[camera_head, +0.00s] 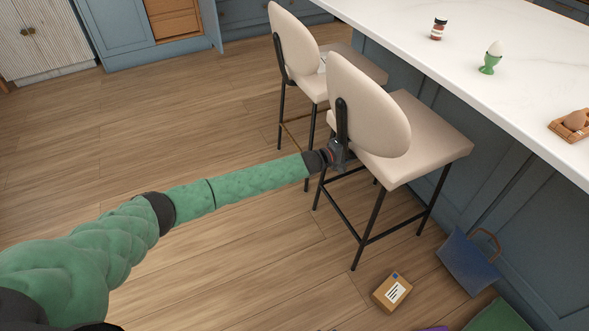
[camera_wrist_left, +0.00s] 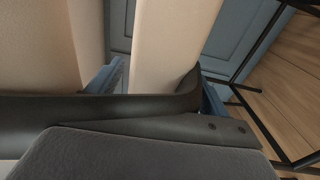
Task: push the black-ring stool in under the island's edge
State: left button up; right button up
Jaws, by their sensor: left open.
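The black-ring stool (camera_head: 430,140) is the nearer of two cream stools, upright on black legs with a black foot ring (camera_head: 343,215). Its seat faces the island (camera_head: 480,75), and its front side lies close to the island's edge. My left gripper (camera_head: 342,152) is at the lower rear of its oval backrest, by the black back support (camera_head: 341,118). In the left wrist view the cream stool (camera_wrist_left: 150,50) fills the space ahead of the open fingers, very close; contact is unclear. The black support and the backrest partly hide the fingers. My right gripper is not in view.
A second cream stool (camera_head: 294,45) with a brass-coloured ring stands behind, close to the first. A cardboard box (camera_head: 392,291) and a blue bag (camera_head: 468,262) lie on the floor at the lower right. A jar, an egg cup and a wooden tray stand on the island. Floor at left is clear.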

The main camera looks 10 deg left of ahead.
pick_arm(q)
jog(key=shift+a+r, duration=0.1)
jog(key=shift+a, duration=0.05)
jog(key=shift+s+a+r+p, duration=0.1)
jog(key=shift+s+a+p, duration=0.15)
jog(key=shift+p, duration=0.15)
jog(key=p+v, duration=0.5)
jog(key=v, duration=0.6)
